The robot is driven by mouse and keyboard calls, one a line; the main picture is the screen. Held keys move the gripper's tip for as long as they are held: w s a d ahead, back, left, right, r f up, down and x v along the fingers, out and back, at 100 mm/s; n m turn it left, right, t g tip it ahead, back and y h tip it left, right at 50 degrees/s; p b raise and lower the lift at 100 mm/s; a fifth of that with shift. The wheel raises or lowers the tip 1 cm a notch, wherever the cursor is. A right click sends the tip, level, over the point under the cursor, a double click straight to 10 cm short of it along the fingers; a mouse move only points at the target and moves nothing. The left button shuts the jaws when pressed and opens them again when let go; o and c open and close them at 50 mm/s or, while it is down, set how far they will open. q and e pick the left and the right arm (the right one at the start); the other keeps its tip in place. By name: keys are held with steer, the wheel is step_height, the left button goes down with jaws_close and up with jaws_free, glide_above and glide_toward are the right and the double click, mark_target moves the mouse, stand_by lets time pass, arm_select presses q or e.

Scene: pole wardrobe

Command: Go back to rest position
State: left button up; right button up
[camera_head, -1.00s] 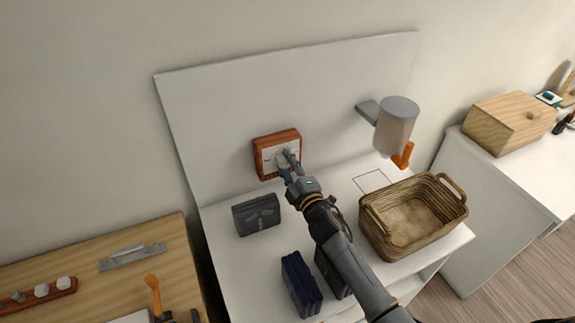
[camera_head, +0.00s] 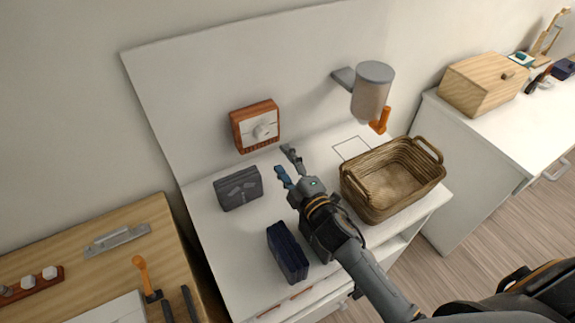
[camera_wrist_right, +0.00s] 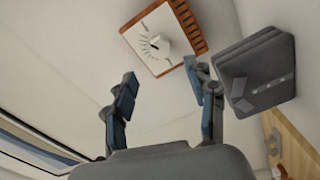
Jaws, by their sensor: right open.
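My right gripper (camera_head: 287,163) is open and empty above the white table, apart from the wall panel. Its two fingers also show in the right wrist view (camera_wrist_right: 165,97), spread with nothing between them. The wooden-framed dial box (camera_head: 255,126) is on the white back panel, up and left of the gripper in the head view. It also shows in the right wrist view (camera_wrist_right: 165,38), beyond the fingertips, with its knob visible. My left gripper is in neither view.
A dark grey case (camera_head: 238,188) stands left of the gripper and a dark blue case (camera_head: 287,253) stands nearer. A wicker basket (camera_head: 438,172) is close on the right. A dispenser with an orange lever (camera_head: 371,92) juts from the panel. A wooden box (camera_head: 484,82) is farther right.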

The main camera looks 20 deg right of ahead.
steer(key=shift+s+d, duration=0.15)
steer(key=shift+s, duration=0.55)
